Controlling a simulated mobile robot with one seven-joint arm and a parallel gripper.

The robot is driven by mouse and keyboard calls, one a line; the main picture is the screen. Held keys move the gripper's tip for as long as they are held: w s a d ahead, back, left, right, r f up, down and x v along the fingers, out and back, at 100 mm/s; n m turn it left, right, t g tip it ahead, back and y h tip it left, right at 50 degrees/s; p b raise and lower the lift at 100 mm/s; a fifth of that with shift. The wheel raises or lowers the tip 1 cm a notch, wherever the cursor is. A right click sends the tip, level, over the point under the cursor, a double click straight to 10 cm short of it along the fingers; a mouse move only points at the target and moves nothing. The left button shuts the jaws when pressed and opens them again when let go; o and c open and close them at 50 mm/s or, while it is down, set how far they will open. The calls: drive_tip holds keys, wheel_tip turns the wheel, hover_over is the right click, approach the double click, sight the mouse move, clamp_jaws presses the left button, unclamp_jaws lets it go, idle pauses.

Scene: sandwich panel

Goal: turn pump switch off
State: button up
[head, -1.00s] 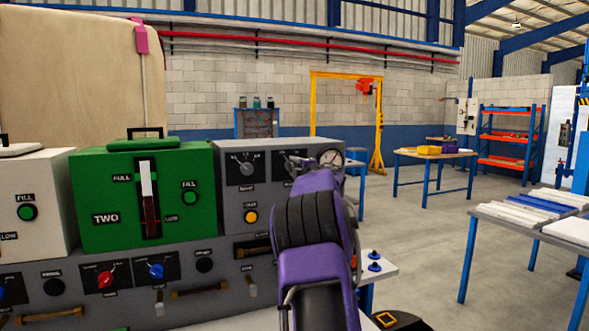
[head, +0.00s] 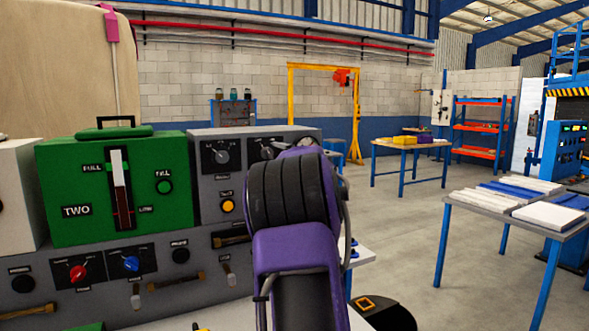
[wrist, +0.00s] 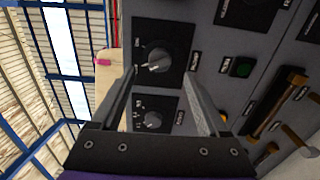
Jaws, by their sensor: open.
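The grey control box (head: 212,178) on the panel carries two rotary switches on black plates. The left rotary switch (head: 222,155) shows clearly in the head view; the right one is partly behind my arm. In the wrist view, which is turned sideways, two grey rotary knobs show, an upper knob (wrist: 157,60) and a lower knob (wrist: 152,119). The labels are too small to tell which is the pump switch. My gripper (wrist: 162,76) is open and empty, its fingers pointing toward the panel around the upper knob's plate. I cannot tell whether they touch it. In the head view my arm hides the gripper.
A green box (head: 120,190) marked TWO stands left of the grey box. Below are a red knob (head: 77,273), a blue knob (head: 131,263) and brass handles. A table with boards (head: 480,212) stands right; open floor lies between.

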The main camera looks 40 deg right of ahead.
drive_tip(key=v, duration=1.1)
drive_tip(key=shift+s+b, duration=0.2)
drive_tip(key=shift+b, duration=0.2)
